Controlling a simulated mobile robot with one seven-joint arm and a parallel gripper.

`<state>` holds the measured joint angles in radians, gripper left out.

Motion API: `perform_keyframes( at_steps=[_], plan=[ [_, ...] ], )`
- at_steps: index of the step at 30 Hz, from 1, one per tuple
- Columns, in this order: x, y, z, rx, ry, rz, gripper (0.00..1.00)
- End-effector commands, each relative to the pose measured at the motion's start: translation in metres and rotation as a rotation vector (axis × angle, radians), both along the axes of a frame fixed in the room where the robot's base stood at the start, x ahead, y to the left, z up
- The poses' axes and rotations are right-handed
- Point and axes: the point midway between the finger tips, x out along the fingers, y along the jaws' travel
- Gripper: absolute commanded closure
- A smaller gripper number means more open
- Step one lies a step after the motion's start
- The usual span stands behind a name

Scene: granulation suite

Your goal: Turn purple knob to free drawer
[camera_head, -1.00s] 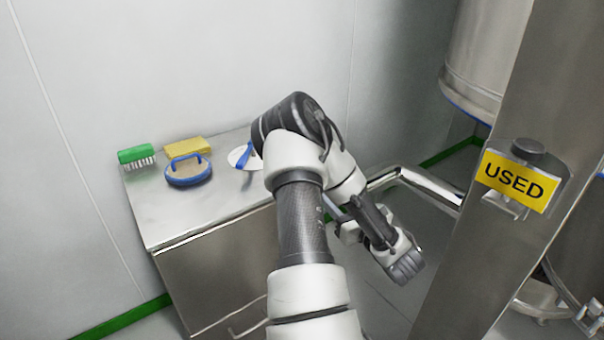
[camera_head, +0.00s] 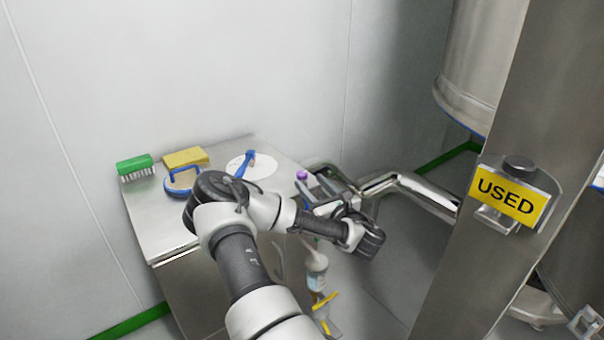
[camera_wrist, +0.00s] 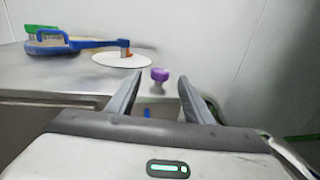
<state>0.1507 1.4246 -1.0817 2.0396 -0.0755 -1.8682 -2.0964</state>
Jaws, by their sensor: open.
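The purple knob (camera_head: 302,175) stands up at the right end of the steel cabinet top, beside my gripper. In the wrist view the purple knob (camera_wrist: 159,75) shows beyond and between my fingertips, with its wider cap upward. My gripper (camera_head: 316,187) is open, its fingers pointing toward the cabinet. In the wrist view my gripper (camera_wrist: 158,80) has nothing between its fingers that I can see it touch. The steel cabinet (camera_head: 160,225) has its front partly hidden by my arm, so the drawer's state cannot be told.
On the cabinet top are a green brush (camera_head: 134,165), a yellow sponge (camera_head: 186,156), a blue-handled pad (camera_head: 181,190) and a white disc (camera_head: 262,167) with a blue tool. A bottle (camera_head: 316,270) hangs at the cabinet's right. A steel pipe (camera_head: 415,187) lies right of my gripper.

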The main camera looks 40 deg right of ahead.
Motion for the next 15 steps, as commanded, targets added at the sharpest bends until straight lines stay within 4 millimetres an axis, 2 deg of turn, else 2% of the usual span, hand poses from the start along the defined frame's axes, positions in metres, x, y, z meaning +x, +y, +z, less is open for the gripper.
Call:
perform_keyframes(
  at_steps=[1, 6, 10, 15],
  plan=[
    [0.012, -0.002, -0.002, -0.001, -0.003, 0.004, 0.53],
    [0.041, -0.010, -0.002, 0.001, -0.001, 0.002, 0.53],
    [0.055, -0.015, -0.002, 0.000, 0.001, 0.001, 0.53],
    [0.062, -0.017, -0.002, 0.001, 0.002, 0.000, 0.53]
  ],
)
